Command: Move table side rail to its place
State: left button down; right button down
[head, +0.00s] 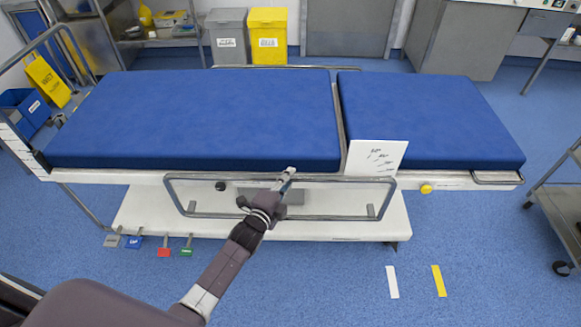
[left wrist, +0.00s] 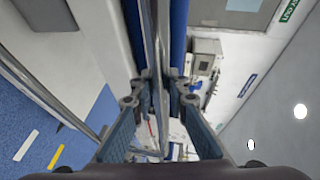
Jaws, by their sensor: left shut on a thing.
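The table side rail (head: 345,180) is a grey metal loop hanging along the near side of the operating table (head: 200,120). Its top bar lies just below the edge of the blue mattress, and its lower bar hangs in front of the white base. My left gripper (head: 286,180) is shut on the top bar, near its middle. In the left wrist view, the fingers of my left gripper (left wrist: 158,85) close around the metal bar of the side rail (left wrist: 163,40). My right gripper is in neither view.
A white card (head: 376,157) stands at the mattress gap, right of my gripper. A yellow knob (head: 426,189) sits on the table side. Coloured pedals (head: 164,250) lie by the base at left. A metal cart (head: 560,205) stands at right. The floor in front is clear.

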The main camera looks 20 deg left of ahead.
pick_arm(q)
jog(key=shift+s+f+b, duration=0.1)
jog(key=shift+f+b, duration=0.25)
jog(key=shift+f, duration=0.55)
jog(key=shift+s+f, duration=0.1)
jog(key=shift+f, duration=0.1)
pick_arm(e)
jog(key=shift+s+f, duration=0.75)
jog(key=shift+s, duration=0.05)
pick_arm(q)
jog(key=c, duration=1.8)
grip_release()
jog(key=shift+c, duration=0.2)
jog(key=shift+r, duration=0.15)
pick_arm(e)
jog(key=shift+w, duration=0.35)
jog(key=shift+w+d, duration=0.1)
pick_arm(q)
jog(key=v, duration=1.1)
jog(key=shift+s, duration=0.4)
